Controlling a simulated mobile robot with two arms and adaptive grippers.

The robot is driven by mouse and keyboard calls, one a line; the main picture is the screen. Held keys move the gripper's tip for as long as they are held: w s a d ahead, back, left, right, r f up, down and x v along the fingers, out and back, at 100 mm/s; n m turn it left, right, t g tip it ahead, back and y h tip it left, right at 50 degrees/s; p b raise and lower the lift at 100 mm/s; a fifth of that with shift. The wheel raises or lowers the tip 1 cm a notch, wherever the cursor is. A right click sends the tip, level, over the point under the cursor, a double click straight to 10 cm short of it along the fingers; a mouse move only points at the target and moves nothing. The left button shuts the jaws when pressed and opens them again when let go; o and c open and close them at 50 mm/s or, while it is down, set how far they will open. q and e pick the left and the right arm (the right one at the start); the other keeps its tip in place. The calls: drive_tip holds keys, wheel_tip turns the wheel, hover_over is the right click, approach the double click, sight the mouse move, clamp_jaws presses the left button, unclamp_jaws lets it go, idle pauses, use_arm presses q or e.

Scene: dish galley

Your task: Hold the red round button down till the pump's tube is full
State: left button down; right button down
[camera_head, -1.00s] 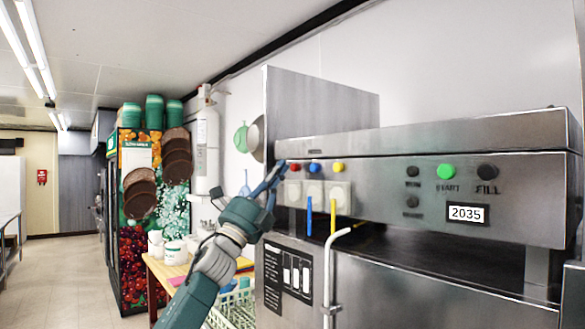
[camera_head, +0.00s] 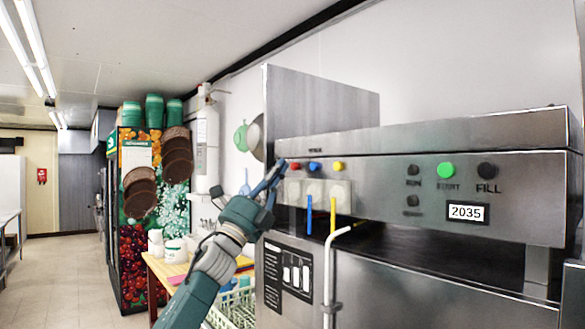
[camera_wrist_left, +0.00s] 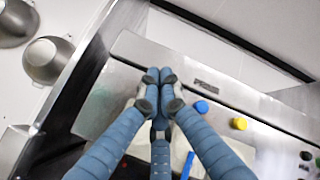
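The red round button (camera_head: 295,167) is on the steel machine's front panel, left of the blue button and the yellow button. My left gripper (camera_head: 281,164) has its fingers drawn together, tips at the panel by the red button. In the left wrist view the closed fingertips (camera_wrist_left: 160,76) cover the spot left of the blue button (camera_wrist_left: 201,107), and the red button is hidden. I cannot tell whether it is pressed in. White pump boxes (camera_head: 314,192) sit below the buttons. A blue tube (camera_head: 309,215) and yellow tube (camera_head: 333,214) hang under them. The red pump's tube is hidden by my gripper.
The yellow button (camera_head: 338,166) also shows in the left wrist view (camera_wrist_left: 239,123). A green START button (camera_head: 446,171) and black FILL button (camera_head: 487,171) are further right. A bent white pipe (camera_head: 328,270) stands in front of the machine. A green rack (camera_head: 238,310) is below my arm.

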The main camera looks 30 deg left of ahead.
use_arm(q)
drive_tip(key=shift+w, duration=0.15)
drive_tip(key=shift+w+d, duration=0.2)
drive_tip(key=shift+w, duration=0.05)
drive_tip(key=shift+w+d, duration=0.15)
drive_tip(key=shift+w, duration=0.25)
idle(2.9)
drive_tip(key=shift+s+f, duration=0.1)
drive_tip(key=shift+s, duration=0.05)
drive_tip(key=shift+s+a, duration=0.3)
drive_tip(key=shift+s, duration=0.3)
drive_tip(key=s, duration=0.1)
drive_tip(key=s+a, duration=0.1)
drive_tip(key=s, duration=0.1)
drive_tip(key=s+a, duration=0.1)
drive_tip(key=shift+s+b, duration=0.35)
drive_tip(key=shift+b, duration=0.05)
